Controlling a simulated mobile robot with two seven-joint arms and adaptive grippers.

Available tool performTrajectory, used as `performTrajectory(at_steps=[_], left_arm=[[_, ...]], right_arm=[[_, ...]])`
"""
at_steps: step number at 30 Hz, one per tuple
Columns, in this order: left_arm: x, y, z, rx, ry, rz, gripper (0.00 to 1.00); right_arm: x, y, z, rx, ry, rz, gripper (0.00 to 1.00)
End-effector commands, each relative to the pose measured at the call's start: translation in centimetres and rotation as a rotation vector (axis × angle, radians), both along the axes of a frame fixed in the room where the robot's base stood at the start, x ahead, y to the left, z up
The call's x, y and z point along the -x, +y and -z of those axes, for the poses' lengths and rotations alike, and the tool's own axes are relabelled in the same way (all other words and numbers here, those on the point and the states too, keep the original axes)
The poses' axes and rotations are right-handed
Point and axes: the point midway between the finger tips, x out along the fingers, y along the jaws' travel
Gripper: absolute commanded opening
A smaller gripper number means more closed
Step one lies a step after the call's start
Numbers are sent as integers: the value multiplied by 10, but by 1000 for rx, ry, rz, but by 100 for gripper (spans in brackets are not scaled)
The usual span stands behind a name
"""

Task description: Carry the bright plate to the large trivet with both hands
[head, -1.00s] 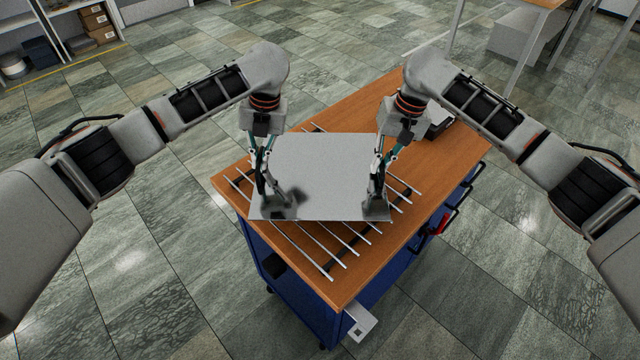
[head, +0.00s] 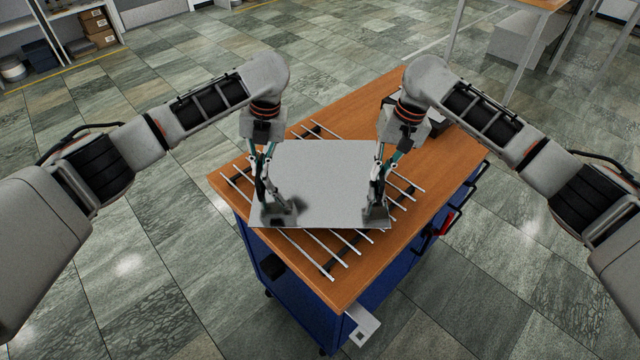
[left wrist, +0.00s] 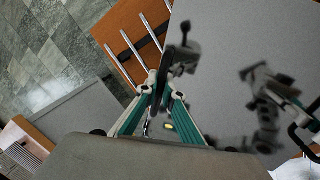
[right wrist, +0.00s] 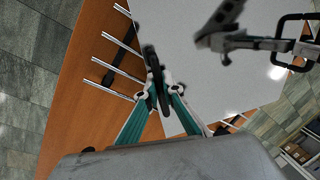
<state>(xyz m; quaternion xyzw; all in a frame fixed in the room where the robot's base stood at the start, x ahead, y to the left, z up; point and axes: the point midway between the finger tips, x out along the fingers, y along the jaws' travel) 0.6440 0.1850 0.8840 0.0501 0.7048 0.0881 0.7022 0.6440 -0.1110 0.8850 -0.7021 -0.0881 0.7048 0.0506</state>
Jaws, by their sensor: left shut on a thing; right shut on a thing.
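The bright plate (head: 325,185) is a flat, shiny grey sheet. It lies roughly level over the large trivet (head: 315,250), a rack of thin metal rods on dark crossbars, and hides its middle. I cannot tell whether the plate touches the rods. My left gripper (head: 265,196) is shut on the plate's left side, my right gripper (head: 376,198) on its right side. The plate mirrors the fingers darkly. In the left wrist view the plate (left wrist: 235,40) fills the right, with rods beside it. In the right wrist view the plate (right wrist: 185,40) also passes by the fingers.
The trivet stands on the wooden top (head: 440,165) of a blue trolley (head: 290,290). A dark and grey device (head: 436,118) sits behind my right gripper. A metal bracket (head: 363,326) sticks out at the near corner. Open tiled floor surrounds the trolley.

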Motion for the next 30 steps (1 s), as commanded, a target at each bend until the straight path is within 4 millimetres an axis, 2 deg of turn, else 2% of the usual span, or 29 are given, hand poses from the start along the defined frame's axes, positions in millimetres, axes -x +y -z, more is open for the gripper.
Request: performTrajectory(at_steps=[5, 6, 7, 19, 23, 30], left_arm=[[-1, 3, 11, -6, 1, -2, 0], [0, 3, 9, -6, 2, -2, 17], [0, 3, 9, -6, 2, -2, 24], [0, 0, 5, -2, 1, 0, 24], [-1, -3, -10, -1, -2, 0, 24], [-2, -12, -57, -3, -4, 1, 24]], right_arm=[[-1, -3, 11, 4, 1, 3, 0], [0, -3, 10, 6, 2, 3, 17], [0, -3, 9, 6, 2, 3, 24], [0, -1, 8, 1, 2, 1, 24], [0, 0, 8, 1, 2, 1, 24], [0, 0, 8, 0, 2, 0, 24]])
